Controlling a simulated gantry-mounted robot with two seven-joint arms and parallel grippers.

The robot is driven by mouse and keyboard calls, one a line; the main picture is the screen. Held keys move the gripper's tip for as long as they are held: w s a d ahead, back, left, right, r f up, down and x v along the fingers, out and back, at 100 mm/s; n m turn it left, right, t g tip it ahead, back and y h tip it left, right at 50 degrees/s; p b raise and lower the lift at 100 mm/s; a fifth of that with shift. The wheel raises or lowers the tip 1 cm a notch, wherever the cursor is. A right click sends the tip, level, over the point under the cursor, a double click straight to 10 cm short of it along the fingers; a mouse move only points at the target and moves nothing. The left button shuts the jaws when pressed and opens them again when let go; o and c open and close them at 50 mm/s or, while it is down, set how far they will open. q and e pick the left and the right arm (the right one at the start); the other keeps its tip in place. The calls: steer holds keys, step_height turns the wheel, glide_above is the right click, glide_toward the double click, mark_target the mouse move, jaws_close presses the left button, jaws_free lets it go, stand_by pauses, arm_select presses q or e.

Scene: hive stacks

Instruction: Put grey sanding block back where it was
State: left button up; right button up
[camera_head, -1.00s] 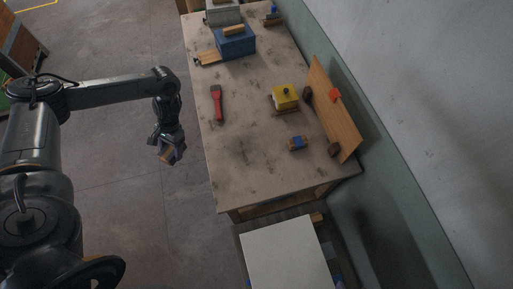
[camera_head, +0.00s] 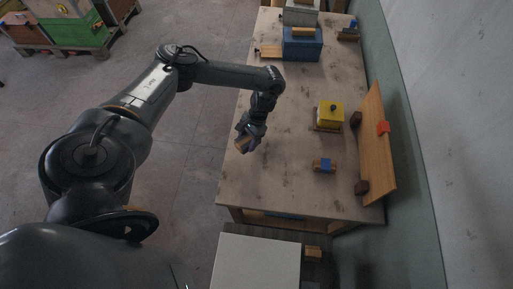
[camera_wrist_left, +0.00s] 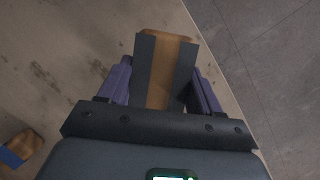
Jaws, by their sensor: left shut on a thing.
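My left gripper (camera_head: 248,138) is over the left edge of the wooden workbench (camera_head: 290,110). It is shut on the grey sanding block (camera_head: 242,145), a wooden block with grey side bands. In the left wrist view, the block (camera_wrist_left: 157,95) sits between the two purple-grey fingers of the gripper (camera_wrist_left: 163,90), with its rounded wooden end pointing away. A blue-banded wooden block (camera_head: 325,166) lies on the bench to the right of the gripper; it also shows at the lower left of the wrist view (camera_wrist_left: 18,150). My right gripper is not in view.
A yellow block-shaped tool (camera_head: 330,115) stands on the bench, beside a leaning wooden board (camera_head: 378,150). A blue box (camera_head: 302,45) stands at the back. A pale panel (camera_head: 256,264) lies in front of the bench. The bench's middle is largely clear.

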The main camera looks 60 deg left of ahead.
mark_target(256, 150)
arm_select(q)
steer(key=w+f, duration=0.1)
steer(key=w+d+f, duration=0.1)
steer(key=w, duration=0.1)
steer(key=shift+d+b, duration=0.2)
steer(key=shift+b, duration=0.15)
steer(key=shift+f+b, duration=0.95)
steer(key=shift+f, duration=1.05)
steer(key=shift+f, duration=0.15)
steer(key=o, duration=1)
steer(key=p+v, duration=0.5)
steer(key=v, duration=0.7)
steer(key=shift+r, duration=0.2)
